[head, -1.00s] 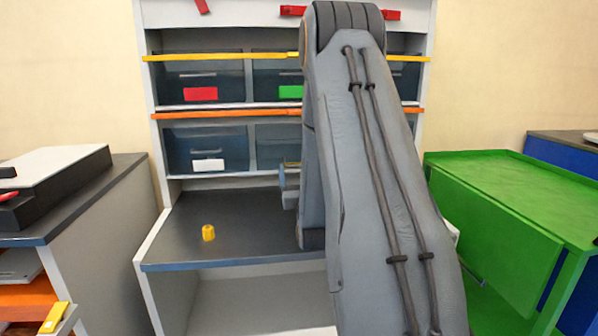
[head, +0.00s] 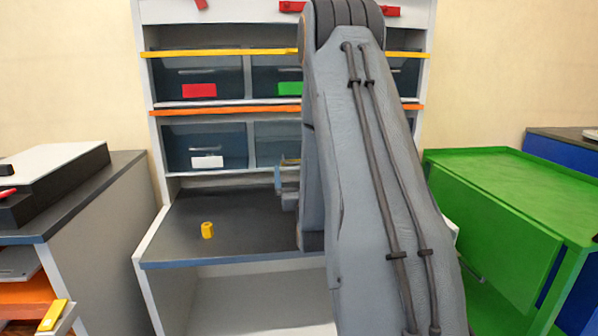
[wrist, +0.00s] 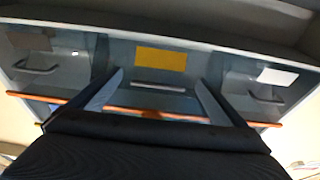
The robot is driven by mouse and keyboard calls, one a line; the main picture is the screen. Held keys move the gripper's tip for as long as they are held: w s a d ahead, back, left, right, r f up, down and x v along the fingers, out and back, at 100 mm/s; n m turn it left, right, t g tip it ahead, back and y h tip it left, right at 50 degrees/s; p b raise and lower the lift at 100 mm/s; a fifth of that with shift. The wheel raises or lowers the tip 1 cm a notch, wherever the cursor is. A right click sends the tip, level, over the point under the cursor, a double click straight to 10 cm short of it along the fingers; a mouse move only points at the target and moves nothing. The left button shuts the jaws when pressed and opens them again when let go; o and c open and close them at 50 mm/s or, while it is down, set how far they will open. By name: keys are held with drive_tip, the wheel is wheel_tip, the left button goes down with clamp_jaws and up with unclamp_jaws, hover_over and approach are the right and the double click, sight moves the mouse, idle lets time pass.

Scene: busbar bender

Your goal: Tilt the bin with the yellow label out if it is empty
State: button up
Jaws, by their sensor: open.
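The bin with the yellow label (wrist: 162,60) is in the middle of the wrist view, which looks upside down against the head view. It appears closed in its row, with its handle showing below the label. Its inside is hidden, so I cannot tell whether it is empty. My gripper (wrist: 159,78) is open and empty, its two fingers pointing at this bin, one either side of the handle; I cannot tell whether they touch it. In the head view my arm covers most of my gripper and much of the shelf, and the yellow label is not clearly seen.
The bin with a white label (head: 206,162) is left in the lower row. Above are bins with a red label (head: 199,90) and a green label (head: 289,89). An orange rail (head: 210,112) runs above the lower row. A yellow part (head: 207,230) stands on the worktop (head: 245,215).

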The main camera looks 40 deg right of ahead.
drive_tip(key=s+a, duration=0.5)
drive_tip(key=s, duration=0.5)
drive_tip(key=shift+s+a, duration=0.25)
drive_tip(key=shift+s, duration=0.05)
drive_tip(key=shift+w, duration=0.1)
